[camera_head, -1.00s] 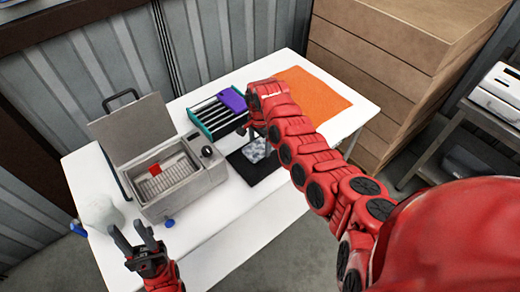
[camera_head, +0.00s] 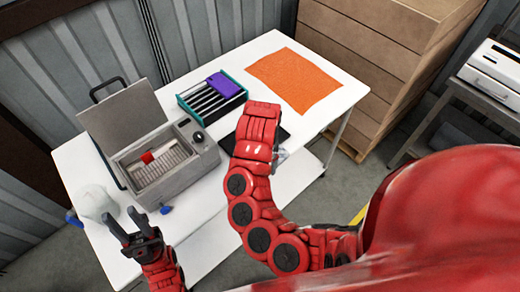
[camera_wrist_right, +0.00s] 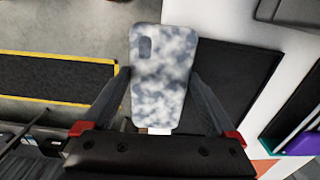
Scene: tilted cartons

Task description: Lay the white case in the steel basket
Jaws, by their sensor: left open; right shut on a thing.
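The white case (camera_wrist_right: 162,70) is a phone case with a grey-white marbled face and a camera cutout. My right gripper (camera_wrist_right: 160,88) is shut on it, one finger along each side. In the head view my right arm hides most of this gripper, and only a small pale bit of the case (camera_head: 281,157) shows beside the arm. The steel basket (camera_head: 165,172) sits inside the open grey machine (camera_head: 186,178) on the left of the table, with a small red thing (camera_head: 147,157) in it. My left gripper (camera_head: 121,216) is open and empty in front of the machine.
The machine's lid (camera_head: 122,124) stands raised at the back. A black mat (camera_head: 228,143), a teal-framed rack (camera_head: 214,100) with a purple cloth (camera_head: 224,85) and an orange mat (camera_head: 294,80) lie to the right. A whitish rounded thing (camera_head: 95,202) stands at the left edge.

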